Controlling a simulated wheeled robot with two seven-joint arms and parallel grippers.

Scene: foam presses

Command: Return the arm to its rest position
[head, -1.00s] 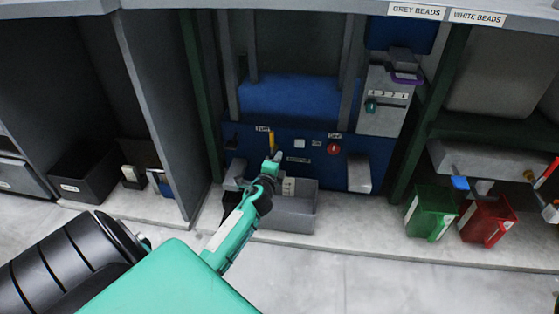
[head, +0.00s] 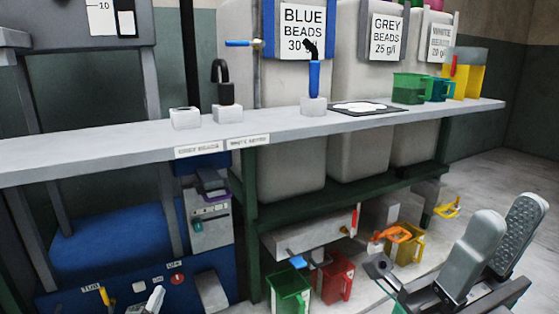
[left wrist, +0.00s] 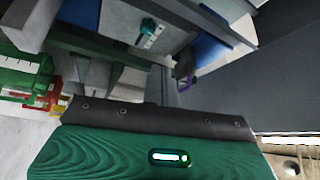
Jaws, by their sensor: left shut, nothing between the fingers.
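My left gripper (head: 154,299) shows only as a small pale tip at the bottom edge of the head view, in front of the blue press panel (head: 75,290). It is shut with nothing between its fingers. The rest of that arm is out of the head view. My right gripper (head: 508,213) is large and close at the lower right, its two grey fingers apart and empty. A teal, grain-patterned surface with a dark edge fills the bottom of the left wrist view; the left fingertips cannot be made out there.
A grey shelf (head: 130,140) crosses the head view, with a padlock-like block (head: 226,95) and coloured jugs (head: 408,88) on it. Below stand a green bin (head: 290,292), a red bin (head: 338,280) and a yellow jug (head: 408,250). Bead hoppers (head: 298,150) stand behind.

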